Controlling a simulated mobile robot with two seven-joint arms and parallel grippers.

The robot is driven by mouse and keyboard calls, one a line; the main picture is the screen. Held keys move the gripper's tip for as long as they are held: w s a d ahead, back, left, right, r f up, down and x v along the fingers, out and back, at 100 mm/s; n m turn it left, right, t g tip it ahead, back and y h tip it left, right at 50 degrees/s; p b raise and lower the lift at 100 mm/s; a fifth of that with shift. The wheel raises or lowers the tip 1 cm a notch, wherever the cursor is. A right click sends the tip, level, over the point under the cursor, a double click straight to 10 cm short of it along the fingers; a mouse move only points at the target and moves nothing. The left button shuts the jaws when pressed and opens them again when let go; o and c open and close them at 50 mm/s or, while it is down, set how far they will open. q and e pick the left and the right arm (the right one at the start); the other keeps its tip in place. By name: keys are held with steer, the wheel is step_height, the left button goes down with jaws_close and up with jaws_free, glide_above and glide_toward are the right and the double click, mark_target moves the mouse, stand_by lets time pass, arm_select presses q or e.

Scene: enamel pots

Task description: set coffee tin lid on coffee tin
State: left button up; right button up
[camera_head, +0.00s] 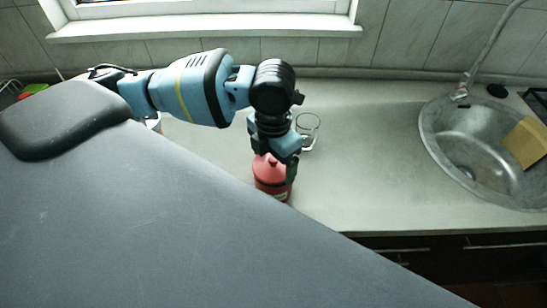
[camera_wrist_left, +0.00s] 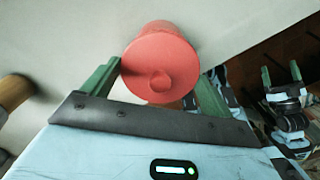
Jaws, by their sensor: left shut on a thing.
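The red coffee tin (camera_head: 272,187) stands upright near the counter's front edge, its lower part showing below my left gripper. The red coffee tin lid (camera_head: 267,167), with a small knob, is at the top of the tin. My left gripper (camera_head: 275,168) points down over it. In the left wrist view the round lid (camera_wrist_left: 160,65) sits between the green fingers of my left gripper (camera_wrist_left: 162,72), which are shut on its sides. Whether the lid touches the tin's rim is hidden. My right gripper (camera_wrist_left: 281,70) shows at the right of the wrist view, its fingers apart and empty.
A clear glass (camera_head: 308,128) stands just behind and right of the tin. A metal sink (camera_head: 450,140) with a tan block (camera_head: 525,142) is at the right. The counter (camera_head: 370,150) between is clear. A brown round thing (camera_wrist_left: 14,92) shows at the wrist view's left.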

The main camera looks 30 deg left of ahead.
mark_target(273, 159)
arm_select(q)
steer(key=shift+f, duration=0.8)
arm_select(e)
steer(key=shift+s+f, duration=0.35)
steer(key=shift+f, duration=0.05)
arm_select(q)
steer(key=o, duration=0.7)
steer(key=shift+r, duration=0.1)
steer(key=shift+r, duration=5.45)
arm_select(e)
steer(key=shift+w+r, duration=0.35)
steer(key=shift+r, duration=0.05)
arm_select(q)
steer(key=shift+f, duration=0.1)
arm_select(e)
steer(key=shift+s, duration=0.1)
